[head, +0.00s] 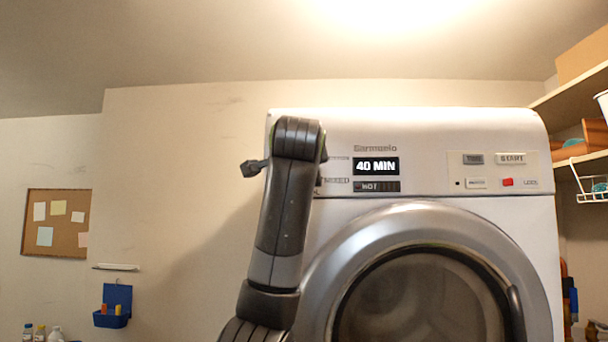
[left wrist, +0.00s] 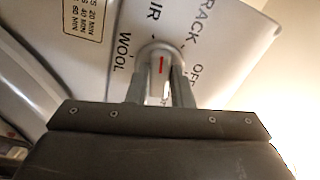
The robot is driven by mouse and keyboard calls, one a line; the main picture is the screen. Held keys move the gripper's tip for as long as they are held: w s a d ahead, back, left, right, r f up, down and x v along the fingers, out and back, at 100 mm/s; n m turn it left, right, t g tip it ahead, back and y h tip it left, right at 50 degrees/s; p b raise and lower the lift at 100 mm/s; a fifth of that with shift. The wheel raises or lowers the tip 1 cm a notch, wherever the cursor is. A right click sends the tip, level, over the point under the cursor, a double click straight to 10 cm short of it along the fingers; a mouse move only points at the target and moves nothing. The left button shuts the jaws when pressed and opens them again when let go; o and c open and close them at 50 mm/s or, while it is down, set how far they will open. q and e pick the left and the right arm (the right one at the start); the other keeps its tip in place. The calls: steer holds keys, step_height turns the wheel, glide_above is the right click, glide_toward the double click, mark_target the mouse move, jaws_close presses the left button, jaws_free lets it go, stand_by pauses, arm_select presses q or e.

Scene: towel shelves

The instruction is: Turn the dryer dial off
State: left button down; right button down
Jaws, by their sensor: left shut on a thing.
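The white dryer (head: 440,130) stands right of centre in the head view, its round door below the control panel. Its display (head: 376,166) reads "40 MIN", with "HOT" beneath. In the head view my left arm covers the dial and my left gripper. The left wrist view shows the round dial (left wrist: 162,62) with a red mark, ringed by the labels WOOL, AIR, RACK and OFF. My left gripper (left wrist: 162,84) is shut on the dial, one finger on each side. My right gripper is not in view.
Shelves (head: 575,100) with a box and towels stand to the right of the dryer. A corkboard (head: 56,222) and a blue wall holder (head: 113,306) hang at the left. Small bottles show at the lower left.

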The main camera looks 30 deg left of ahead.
arm_select(q)
steer(key=shift+w+d+r+m+b, duration=0.1)
steer(key=shift+m+b, duration=1.1)
steer(key=shift+m, duration=2.85)
steer(key=shift+w+d+r+m+b, duration=0.1)
steer(key=shift+m+b, duration=1.15)
steer(key=shift+m, duration=2.75)
steer(key=shift+w+d+m+b, duration=0.1)
steer(key=shift+m+b, duration=1.1)
steer(key=shift+m, duration=2.85)
steer(key=c, duration=1.3)
jaws_free()
steer(key=shift+s, duration=0.1)
